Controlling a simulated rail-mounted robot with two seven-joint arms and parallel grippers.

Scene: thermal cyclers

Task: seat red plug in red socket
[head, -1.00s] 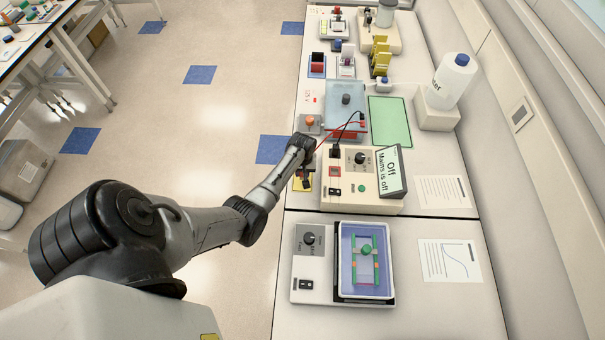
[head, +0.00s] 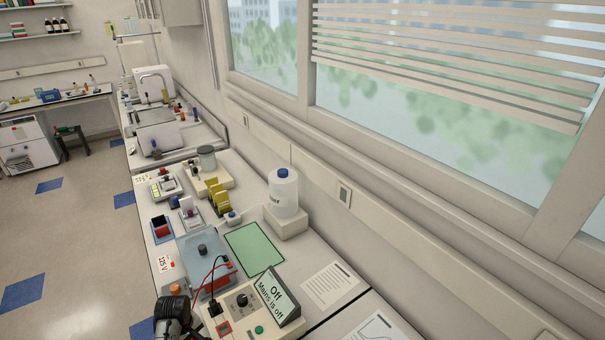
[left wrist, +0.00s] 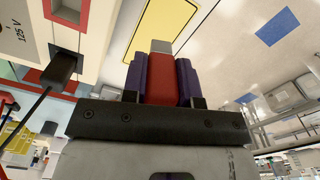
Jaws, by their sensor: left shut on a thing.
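My left gripper (left wrist: 160,82) is shut on the red plug (left wrist: 161,72). Its purple fingers clasp the plug on both sides, and the plug's grey tip points away from the gripper. The red socket (left wrist: 70,10) is a red-framed square on the power supply, up and left of the plug in the left wrist view. Plug and socket are apart. In the head view the socket (head: 223,327) is on the power supply (head: 240,318) near the bottom edge. My left wrist is just left of it there, with the fingertips hidden or cut off.
A black plug (left wrist: 62,68) with a black lead sits in the power supply near the red socket. The red lead (head: 199,288) runs towards the gel tank (head: 203,262). The supply's display (head: 275,294) reads "Off, Mains is off". A green mat (head: 254,249) lies behind it.

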